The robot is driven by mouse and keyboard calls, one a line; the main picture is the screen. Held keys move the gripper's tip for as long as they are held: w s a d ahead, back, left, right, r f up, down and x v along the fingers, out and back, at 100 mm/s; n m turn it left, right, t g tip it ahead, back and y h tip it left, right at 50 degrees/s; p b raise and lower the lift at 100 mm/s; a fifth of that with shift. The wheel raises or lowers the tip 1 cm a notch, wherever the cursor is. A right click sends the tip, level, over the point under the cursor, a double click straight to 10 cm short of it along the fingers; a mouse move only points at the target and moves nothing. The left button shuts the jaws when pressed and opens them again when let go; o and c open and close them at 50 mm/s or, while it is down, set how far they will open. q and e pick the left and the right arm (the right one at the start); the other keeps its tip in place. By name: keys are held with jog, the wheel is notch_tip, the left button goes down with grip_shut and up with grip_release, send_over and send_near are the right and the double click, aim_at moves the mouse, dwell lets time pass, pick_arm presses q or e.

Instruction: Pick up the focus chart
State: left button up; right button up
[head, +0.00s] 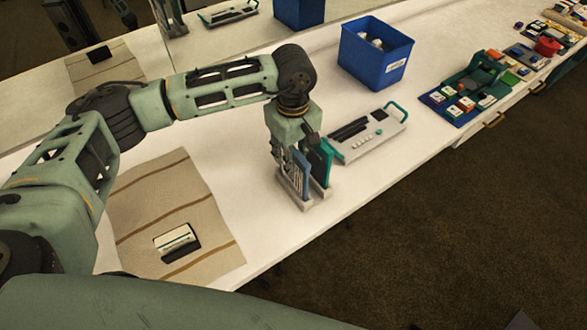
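A small grey rack (296,197) stands near the table's front edge with thin upright panels in it. One panel (303,172) is blue with pale markings, and another (322,163) is dark with a teal edge. I cannot tell for certain which is the focus chart. My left gripper (297,150) points down right at these panels, its fingers overlapping their upper part. Whether its fingers are closed on a panel is hidden. My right gripper is not in view.
A grey device with a teal handle (375,137) lies just right of the rack. A blue bin (373,55) stands behind. A striped cloth (190,200) bears a small white-and-dark item (176,241). A green-and-blue tray (450,112) sits farther right. A mirror runs along the back.

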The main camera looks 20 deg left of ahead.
pick_arm(q)
jog(key=f+p, duration=0.2)
jog(key=f, duration=0.3)
jog(key=shift+w+f, duration=0.2)
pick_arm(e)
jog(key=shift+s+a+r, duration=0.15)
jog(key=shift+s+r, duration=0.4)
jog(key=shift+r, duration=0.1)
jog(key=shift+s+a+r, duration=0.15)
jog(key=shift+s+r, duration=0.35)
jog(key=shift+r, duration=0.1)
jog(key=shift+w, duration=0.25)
pick_arm(q)
jog(key=shift+f+b, duration=0.25)
jog(key=shift+b, duration=0.15)
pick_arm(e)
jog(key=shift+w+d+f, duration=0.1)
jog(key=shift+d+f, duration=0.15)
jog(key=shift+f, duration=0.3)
pick_arm(q)
jog(key=shift+c, duration=0.5)
grip_shut()
